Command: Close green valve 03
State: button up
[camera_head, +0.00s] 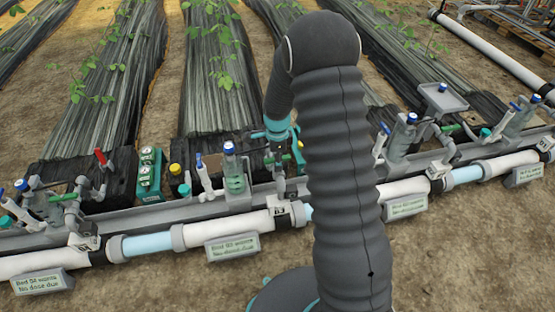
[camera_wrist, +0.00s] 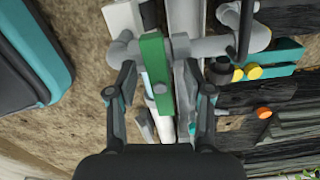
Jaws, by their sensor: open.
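The green valve handle (camera_wrist: 156,72) shows in the wrist view as a long flat bar, running roughly up and down the picture. It sits on a grey pipe fitting (camera_wrist: 213,46). My gripper (camera_wrist: 160,78) is open, with one finger on each side of the green bar and visible gaps between. In the head view my gripper (camera_head: 278,164) points down at the pipe row, beside a small green handle (camera_head: 284,157). A tag that seems to read 03 (camera_head: 280,211) is on the pipe below it. My arm hides what lies just to the right.
A red handle (camera_head: 101,156), a teal gauge block (camera_head: 150,174) and a blue-capped bottle (camera_head: 232,170) stand to the left. More fittings (camera_head: 405,138) stand to the right. Signs (camera_head: 232,247) line the front of the white pipe. Bare soil (camera_head: 170,285) lies in front.

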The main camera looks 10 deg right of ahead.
notch_tip(320, 180, up, 10)
jog(key=p, duration=0.5)
jog(key=shift+p, duration=0.35)
dwell(0.9)
